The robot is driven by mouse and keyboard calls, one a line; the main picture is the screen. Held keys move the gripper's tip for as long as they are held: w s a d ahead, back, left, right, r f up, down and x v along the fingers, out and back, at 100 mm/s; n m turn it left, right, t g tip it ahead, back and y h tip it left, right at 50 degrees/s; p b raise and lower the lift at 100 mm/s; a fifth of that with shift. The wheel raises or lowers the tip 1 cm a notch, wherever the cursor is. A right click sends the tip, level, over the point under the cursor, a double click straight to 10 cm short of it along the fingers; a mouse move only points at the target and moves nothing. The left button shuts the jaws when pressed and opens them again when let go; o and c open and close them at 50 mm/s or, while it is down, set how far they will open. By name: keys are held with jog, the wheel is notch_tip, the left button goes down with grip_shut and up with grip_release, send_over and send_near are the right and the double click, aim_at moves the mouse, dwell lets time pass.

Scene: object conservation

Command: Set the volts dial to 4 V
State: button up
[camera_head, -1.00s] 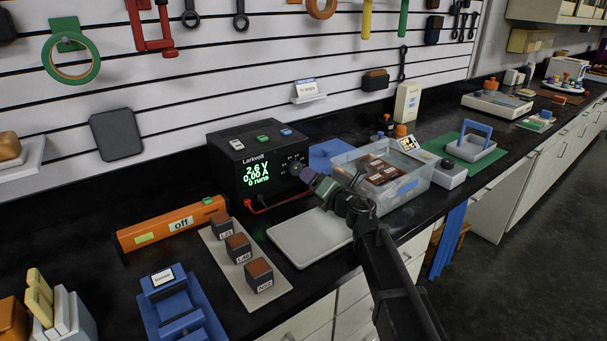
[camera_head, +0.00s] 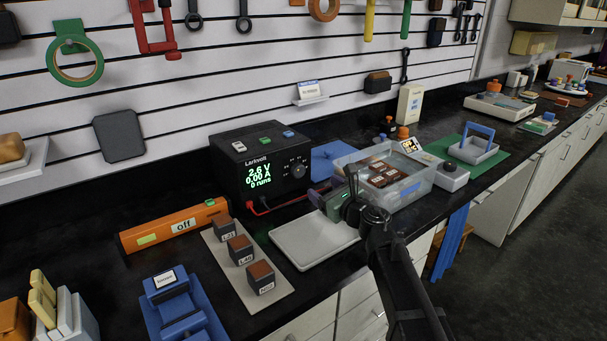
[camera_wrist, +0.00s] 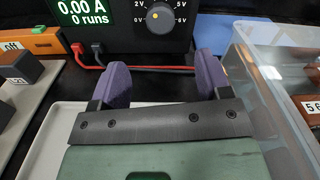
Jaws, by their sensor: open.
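The black power supply box (camera_head: 262,145) stands at the back of the bench. Its green display (camera_head: 259,175) reads 2.6 V, 0.00 A and 0 runs. The round grey volts dial (camera_head: 298,171) is on the right of its front, with voltage marks around it. In the wrist view the dial (camera_wrist: 160,17) shows at the top, with a small yellow mark on it. My gripper (camera_wrist: 163,78) is open and empty, its two purple fingers apart. It is in front of the box and below the dial, not touching it. My green gripper body (camera_head: 336,206) shows in the head view.
A clear bin (camera_head: 405,187) with brown blocks stands close to the right of my gripper. A pale tray (camera_head: 300,247) lies below it. Red and black leads (camera_head: 280,204) run along the box's front. An orange "off" unit (camera_head: 160,232) and labelled cubes are to the left.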

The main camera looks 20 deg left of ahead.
aim_at(300, 171)
jog(key=x, duration=1.1)
jog(key=shift+d, duration=0.1)
jog(key=c, duration=0.9)
